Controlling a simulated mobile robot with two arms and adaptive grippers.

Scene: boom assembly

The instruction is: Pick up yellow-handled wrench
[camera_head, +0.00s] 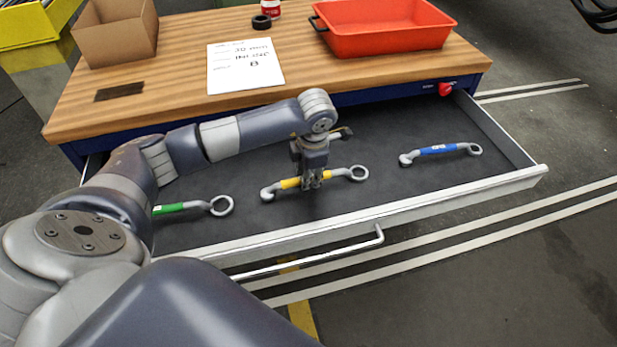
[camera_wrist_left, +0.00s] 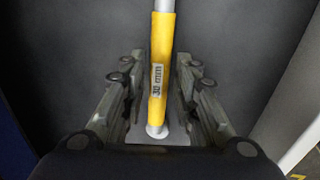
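The yellow-handled wrench (camera_head: 290,183) lies in the open drawer, with its open jaw end to the left and its ring end to the right. In the left wrist view its yellow handle (camera_wrist_left: 161,60), marked "30 mm", runs between the fingers. My left gripper (camera_head: 313,184) points down over the handle. Its fingers (camera_wrist_left: 160,100) stand apart on both sides of the handle, with a gap on each side. A green-handled wrench (camera_head: 183,208) lies to the left, partly hidden by my arm. A blue-handled wrench (camera_head: 438,149) lies to the right. My right gripper is not in view.
The drawer's front wall (camera_head: 400,209) and handle (camera_head: 330,258) are close in front of the wrenches. The wooden bench top (camera_head: 190,50) behind holds a red tray (camera_head: 385,38), a paper sheet (camera_head: 246,66) and a cardboard box (camera_head: 116,35). Drawer floor is free between the yellow and blue wrenches.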

